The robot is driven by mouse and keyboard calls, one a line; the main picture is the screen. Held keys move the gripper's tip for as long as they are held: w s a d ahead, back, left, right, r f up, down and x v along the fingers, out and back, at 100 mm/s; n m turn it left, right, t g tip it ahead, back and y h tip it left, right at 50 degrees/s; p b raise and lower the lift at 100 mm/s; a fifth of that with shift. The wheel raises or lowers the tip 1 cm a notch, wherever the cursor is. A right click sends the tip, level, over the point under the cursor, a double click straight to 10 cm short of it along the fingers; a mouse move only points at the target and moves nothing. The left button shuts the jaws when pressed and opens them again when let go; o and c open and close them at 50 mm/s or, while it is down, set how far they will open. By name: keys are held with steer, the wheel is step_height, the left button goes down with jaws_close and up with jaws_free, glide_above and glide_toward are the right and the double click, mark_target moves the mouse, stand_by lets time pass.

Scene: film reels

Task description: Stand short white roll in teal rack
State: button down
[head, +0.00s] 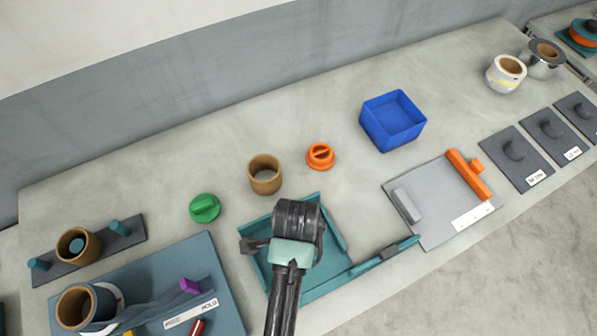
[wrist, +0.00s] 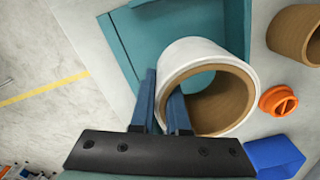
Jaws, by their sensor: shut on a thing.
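My gripper (wrist: 163,84) is shut on the wall of a short white roll (wrist: 199,50), one finger inside its bore and one outside. The roll has a brown inner core, and its open end faces the wrist camera. In the head view my gripper (head: 291,245) is above a teal tray (head: 338,232); my arm hides the held roll there. The tray (wrist: 120,48) shows behind the roll in the wrist view; I cannot tell if they touch. At the left is a dark base (head: 118,240) with teal pegs (head: 119,227), one inside a brown roll (head: 68,244).
A brown roll (head: 265,182), a green knob (head: 205,208) and an orange knob (head: 320,156) stand behind the tray. A blue bin (head: 393,147) is farther back. A grey board (head: 432,192) lies right.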

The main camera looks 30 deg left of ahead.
steer(key=f, duration=0.2)
steer(key=shift+s+f, duration=0.25)
steer(key=shift+f, duration=0.05)
steer(key=shift+w+f, duration=0.15)
steer(key=shift+f, duration=2.15)
steer(key=shift+f, duration=0.15)
steer(key=c, duration=0.9)
jaws_free()
step_height(320, 180, up, 12)
steer(key=shift+r, duration=0.15)
